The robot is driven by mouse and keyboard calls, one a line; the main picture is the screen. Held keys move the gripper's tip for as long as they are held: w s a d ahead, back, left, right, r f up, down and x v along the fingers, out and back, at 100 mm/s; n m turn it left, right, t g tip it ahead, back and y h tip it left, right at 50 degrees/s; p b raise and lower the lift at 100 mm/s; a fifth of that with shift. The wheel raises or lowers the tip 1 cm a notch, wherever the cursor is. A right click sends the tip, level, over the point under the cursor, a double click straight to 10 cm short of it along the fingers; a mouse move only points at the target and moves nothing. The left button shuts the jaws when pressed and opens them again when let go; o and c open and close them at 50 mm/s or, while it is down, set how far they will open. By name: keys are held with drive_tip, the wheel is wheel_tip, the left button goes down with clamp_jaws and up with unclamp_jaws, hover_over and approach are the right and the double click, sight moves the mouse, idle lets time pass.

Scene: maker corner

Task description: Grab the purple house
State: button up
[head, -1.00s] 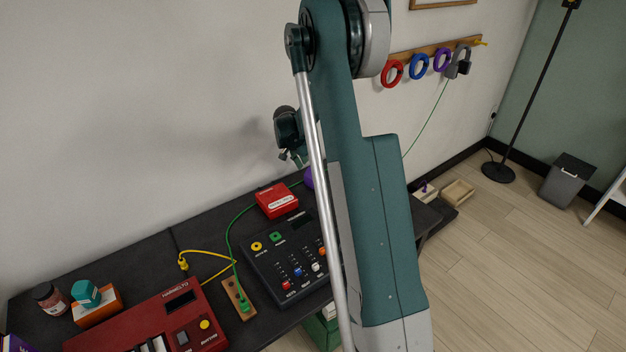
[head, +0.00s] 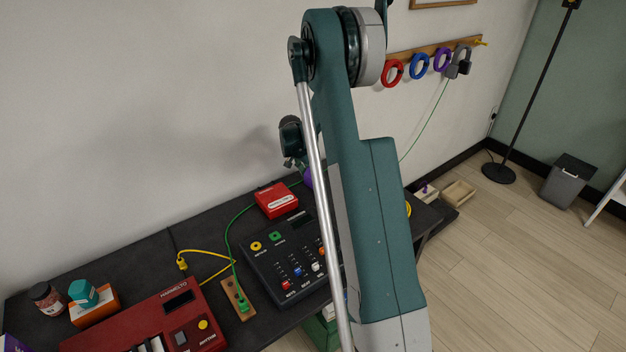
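No shape that I can clearly make out as a purple house shows in the head view. A purple object (head: 308,179) peeks out behind my arm at the back of the dark table, right of the red box; my arm hides most of it. A small purple piece (head: 425,188) sits on a pale wooden box low at the right. A purple object (head: 14,344) is cut off at the bottom left corner. My gripper (head: 289,164) hangs above the back of the table, above and left of the first purple object. It is small and partly hidden, so its opening is unclear.
The dark table (head: 130,263) carries a red keyboard (head: 150,325), a black mixer (head: 283,265), a red box (head: 276,201), cables, a jar (head: 47,298) and a teal piece on an orange box (head: 95,306). Coloured rings hang on a wall rack (head: 432,51).

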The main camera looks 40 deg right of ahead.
drive_tip(key=shift+c, duration=0.7)
drive_tip(key=c, duration=0.9)
drive_tip(key=shift+o, duration=0.2)
drive_tip(key=shift+r, duration=0.15)
drive_tip(key=shift+r+p, duration=1)
drive_tip(key=shift+r, duration=3.9)
